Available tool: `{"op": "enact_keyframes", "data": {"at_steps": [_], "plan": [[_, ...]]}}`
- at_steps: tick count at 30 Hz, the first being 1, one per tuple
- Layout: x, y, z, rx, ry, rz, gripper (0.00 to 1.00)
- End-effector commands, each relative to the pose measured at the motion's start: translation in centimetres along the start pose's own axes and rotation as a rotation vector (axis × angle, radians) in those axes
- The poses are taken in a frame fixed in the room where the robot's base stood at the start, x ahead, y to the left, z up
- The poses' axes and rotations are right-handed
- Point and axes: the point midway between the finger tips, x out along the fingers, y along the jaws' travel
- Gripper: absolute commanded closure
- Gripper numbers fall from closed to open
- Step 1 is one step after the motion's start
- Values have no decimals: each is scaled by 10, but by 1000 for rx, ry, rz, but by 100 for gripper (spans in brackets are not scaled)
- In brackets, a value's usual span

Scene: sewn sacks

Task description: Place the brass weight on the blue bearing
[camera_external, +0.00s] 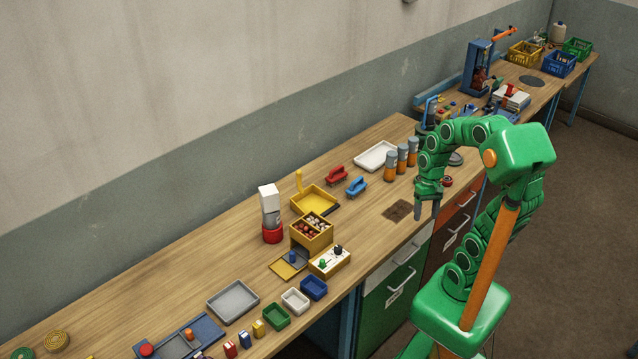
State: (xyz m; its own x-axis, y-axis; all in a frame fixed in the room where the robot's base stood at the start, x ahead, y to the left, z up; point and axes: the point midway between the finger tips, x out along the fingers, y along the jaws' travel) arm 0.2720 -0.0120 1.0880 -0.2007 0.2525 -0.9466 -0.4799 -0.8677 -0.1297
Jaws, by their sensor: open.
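My gripper (426,212) hangs fingers down over the front edge of the workbench, right of a dark brown square patch. Its fingers are apart, with nothing visible between them. I cannot make out a brass weight for certain at this size. A small blue piece (292,257) stands on a yellow and grey tray; I cannot tell whether it is the blue bearing.
The wooden bench (150,290) runs along the wall. Near its middle are a yellow box of small pieces (312,231), a red-based white-topped stand (271,215) and small trays (233,300). Orange-and-grey cylinders (402,158) and a white tray (377,156) stand behind my gripper.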

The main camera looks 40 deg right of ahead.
Motion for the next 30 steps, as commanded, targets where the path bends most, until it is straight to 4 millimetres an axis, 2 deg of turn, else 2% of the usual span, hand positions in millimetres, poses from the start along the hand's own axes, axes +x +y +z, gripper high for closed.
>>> {"op": "enact_keyframes", "data": {"at_steps": [6,12,18,30], "plan": [[4,4,30,-233,57,123,33],[5,11,46,-393,102,207,33],[5,14,51,-458,118,239,33],[6,14,51,-461,115,241,33]]}}
